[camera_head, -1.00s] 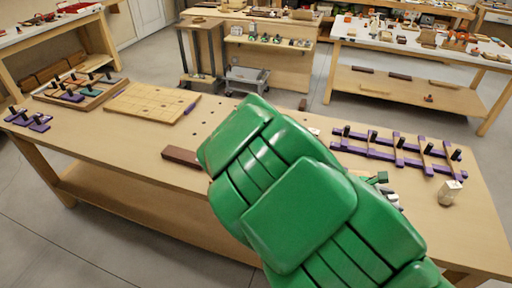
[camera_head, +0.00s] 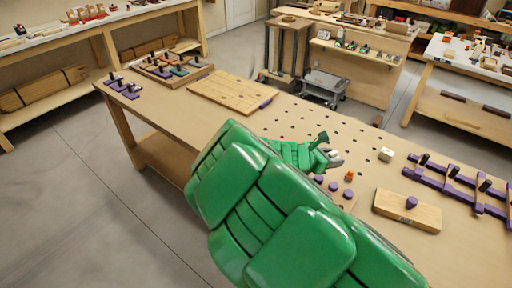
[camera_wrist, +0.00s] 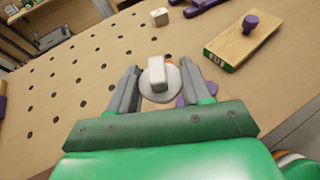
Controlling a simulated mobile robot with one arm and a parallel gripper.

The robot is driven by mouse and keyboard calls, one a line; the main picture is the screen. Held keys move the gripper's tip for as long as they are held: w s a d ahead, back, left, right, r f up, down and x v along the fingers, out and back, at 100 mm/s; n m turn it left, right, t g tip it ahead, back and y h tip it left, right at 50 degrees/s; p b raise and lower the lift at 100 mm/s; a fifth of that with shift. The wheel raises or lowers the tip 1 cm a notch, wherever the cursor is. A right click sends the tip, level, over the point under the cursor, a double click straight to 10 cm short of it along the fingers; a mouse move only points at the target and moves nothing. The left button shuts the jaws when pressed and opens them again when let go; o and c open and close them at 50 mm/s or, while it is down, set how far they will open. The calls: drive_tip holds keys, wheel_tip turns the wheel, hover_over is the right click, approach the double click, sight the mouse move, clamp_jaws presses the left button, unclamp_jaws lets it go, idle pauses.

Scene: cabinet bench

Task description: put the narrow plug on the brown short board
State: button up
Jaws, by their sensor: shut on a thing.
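My gripper (camera_wrist: 158,85) is shut on a pale grey plug-like thing (camera_wrist: 157,72) with a wide round flange, held between the two fingers. I take it for the narrow plug, but its width is hard to judge. In the head view my gripper (camera_head: 333,156) is over the bench, with the held thing barely showing. Several purple plugs (camera_head: 333,186) and an orange one (camera_head: 349,176) stand close in front of it. I cannot pick out the brown short board for certain; my arm hides part of the bench.
A light wooden block with a purple knob (camera_head: 408,218) lies to the right, also in the wrist view (camera_wrist: 232,48). A small pale block (camera_head: 386,155) and a purple rack (camera_head: 455,188) are nearby. The perforated bench top (camera_head: 290,118) is mostly clear behind.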

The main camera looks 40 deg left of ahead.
drive_tip(key=s+a+r+n+t+y, duration=0.1)
drive_tip(key=s+a+n+y, duration=0.2)
drive_tip(key=a, duration=0.8)
drive_tip(key=s+a+r+n+y, duration=0.1)
drive_tip(key=s+a+y, duration=0.1)
drive_tip(key=s+a, duration=0.65)
drive_tip(key=w+a+f, duration=0.2)
drive_tip(key=w+a, duration=0.1)
drive_tip(key=w+a+f, duration=0.2)
drive_tip(key=w+a, duration=0.1)
drive_tip(key=a, duration=0.1)
drive_tip(key=w+a+f, duration=0.2)
drive_tip(key=w+a, duration=0.1)
drive_tip(key=w, duration=0.1)
drive_tip(key=shift+a+f, duration=0.25)
drive_tip(key=shift+w+a+f, duration=0.35)
drive_tip(key=shift+f, duration=0.25)
drive_tip(key=shift+w+a+f, duration=0.35)
drive_tip(key=shift+a+f, duration=0.05)
drive_tip(key=shift+f, duration=0.15)
drive_tip(key=shift+w+a+f, duration=0.35)
drive_tip(key=shift+f, duration=1.8)
drive_tip(key=shift+f, duration=0.1)
drive_tip(key=o, duration=1)
drive_tip(key=v, duration=1.2)
drive_tip(key=shift+f, duration=0.1)
